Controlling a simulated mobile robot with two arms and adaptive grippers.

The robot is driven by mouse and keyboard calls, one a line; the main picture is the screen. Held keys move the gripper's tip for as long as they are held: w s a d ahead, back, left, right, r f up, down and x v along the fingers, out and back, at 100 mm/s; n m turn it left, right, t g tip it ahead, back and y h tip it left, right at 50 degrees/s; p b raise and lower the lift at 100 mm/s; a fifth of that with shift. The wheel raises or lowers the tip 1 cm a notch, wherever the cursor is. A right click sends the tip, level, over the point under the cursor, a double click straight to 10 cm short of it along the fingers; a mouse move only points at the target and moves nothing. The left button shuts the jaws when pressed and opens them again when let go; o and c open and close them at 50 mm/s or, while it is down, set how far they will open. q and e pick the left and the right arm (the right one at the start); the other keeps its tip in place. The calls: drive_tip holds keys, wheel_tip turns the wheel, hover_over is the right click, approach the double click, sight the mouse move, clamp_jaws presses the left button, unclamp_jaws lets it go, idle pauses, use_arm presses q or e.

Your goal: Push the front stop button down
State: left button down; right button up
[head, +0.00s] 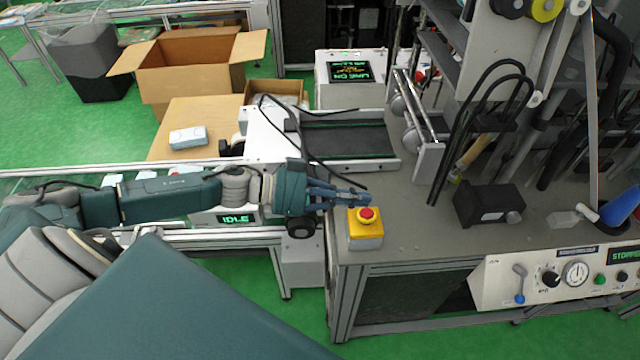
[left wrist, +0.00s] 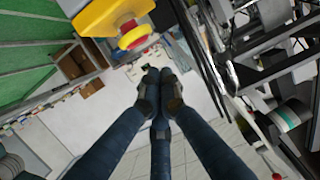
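The stop button (head: 367,214) is a red mushroom knob on a yellow box with a grey base, at the front left corner of the grey bench. It also shows, upside down, at the top of the left wrist view (left wrist: 133,36). My left gripper (head: 352,196) reaches in from the left, its fingertips just behind and slightly left of the knob in the picture. A gap or contact with the knob cannot be told in the head view; the wrist view shows the fingertips (left wrist: 158,82) apart from it. The fingers are drawn together, with nothing held. My right gripper is out of view.
A black box (head: 488,204) stands on the bench to the right, near machine frames and hoses. A control panel (head: 560,280) with a gauge hangs at the bench front. A conveyor (head: 345,140) and screen unit (head: 350,75) lie behind. Bench space right of the button is clear.

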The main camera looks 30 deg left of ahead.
use_arm(q)
drive_tip(key=b+v, duration=0.2)
drive_tip(key=v, duration=0.8)
drive_tip(key=shift+r, duration=0.25)
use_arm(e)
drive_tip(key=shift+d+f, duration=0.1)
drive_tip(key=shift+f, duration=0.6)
use_arm(q)
drive_tip(key=shift+d, duration=0.1)
